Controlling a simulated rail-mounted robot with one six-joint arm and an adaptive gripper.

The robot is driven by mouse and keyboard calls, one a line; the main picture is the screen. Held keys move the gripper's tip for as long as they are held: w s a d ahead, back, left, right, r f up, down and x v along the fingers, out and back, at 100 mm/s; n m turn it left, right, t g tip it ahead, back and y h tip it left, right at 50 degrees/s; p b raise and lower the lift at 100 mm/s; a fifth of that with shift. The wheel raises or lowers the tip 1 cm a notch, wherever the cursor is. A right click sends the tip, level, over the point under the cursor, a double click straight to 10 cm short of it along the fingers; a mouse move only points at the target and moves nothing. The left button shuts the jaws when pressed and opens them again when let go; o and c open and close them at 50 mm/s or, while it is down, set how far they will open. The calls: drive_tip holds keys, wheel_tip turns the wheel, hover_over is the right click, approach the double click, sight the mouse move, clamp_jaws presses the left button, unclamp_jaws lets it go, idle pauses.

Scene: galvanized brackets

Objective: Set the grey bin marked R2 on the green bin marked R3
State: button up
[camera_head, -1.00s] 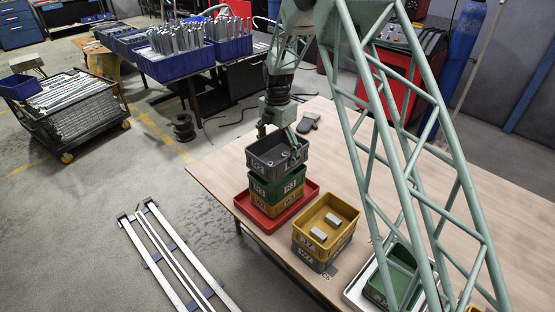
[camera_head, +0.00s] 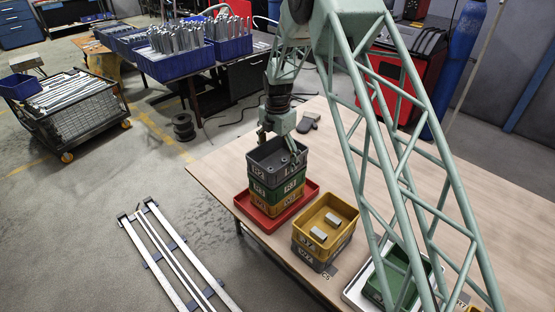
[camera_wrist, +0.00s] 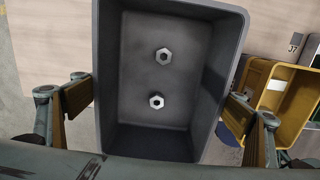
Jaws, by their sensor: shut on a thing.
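The grey bin (camera_head: 262,172) is level on top of the green bin (camera_head: 262,192), with no clear gap between them in the head view. The two look lined up. My gripper (camera_head: 278,140) is shut on the grey bin from above. In the wrist view, the finger pads lie at the left and right outer walls of the grey bin (camera_wrist: 150,140). Two hex nuts (camera_wrist: 157,101) lie on its floor. The green bin is hidden under the grey one in the wrist view. The markings are too small to read surely.
The green bin stands on a yellow bin (camera_head: 267,208) in a red tray (camera_head: 312,190). To the right, another yellow bin (camera_head: 345,207) holding metal pieces sits on a grey bin (camera_head: 310,259). A separate green bin (camera_head: 430,268) is farther right. A dark glove (camera_head: 308,122) lies behind.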

sight(278, 167)
drive_tip(key=shift+f+b, duration=0.35)
drive_tip(key=shift+f, duration=0.25)
drive_tip(key=o, duration=0.8)
drive_tip(key=shift+r, duration=0.15)
drive_tip(key=shift+r+p, duration=0.45)
drive_tip(key=shift+r, duration=0.1)
wheel_tip(278, 167, up, 12)
drive_tip(key=shift+f, duration=0.1)
idle(0.6)
